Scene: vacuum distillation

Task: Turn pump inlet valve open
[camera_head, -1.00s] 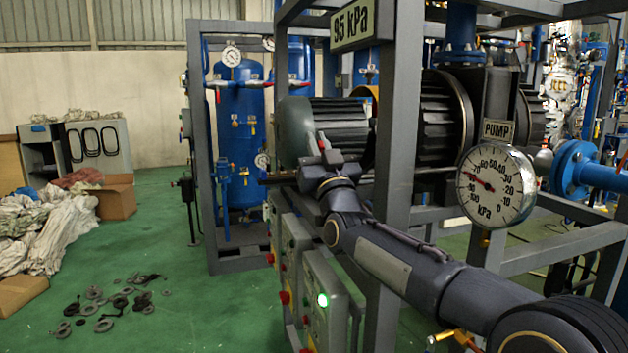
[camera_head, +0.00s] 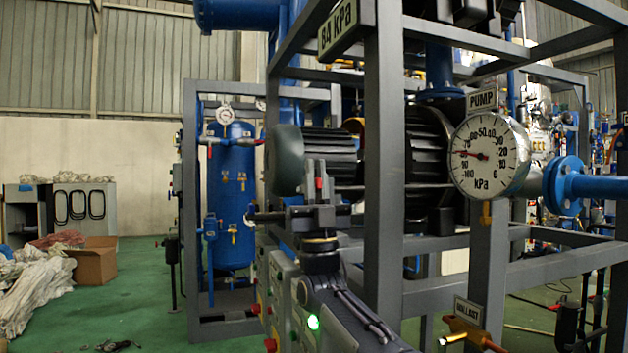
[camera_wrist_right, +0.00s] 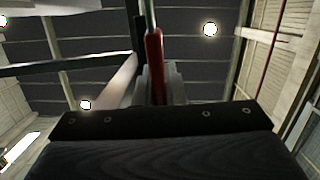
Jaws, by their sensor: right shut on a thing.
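My right gripper (camera_head: 317,178) is raised in the middle of the head view, in front of the dark ribbed pump motor (camera_head: 330,157). It is shut on a narrow red handle (camera_head: 319,184), of which only a small part shows between the fingers. In the right wrist view the red handle (camera_wrist_right: 154,62) stands up from between the jaws. The valve body under the handle is hidden, so I cannot tell how far the valve is turned. The PUMP gauge (camera_head: 489,155) is to the right, its needle pointing left. My left gripper is not in view.
Grey frame posts (camera_head: 384,170) stand close to the right of my arm. Control boxes (camera_head: 283,285) with a lit green lamp sit below. A blue tank (camera_head: 231,190) stands behind left. The green floor at left is partly clear.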

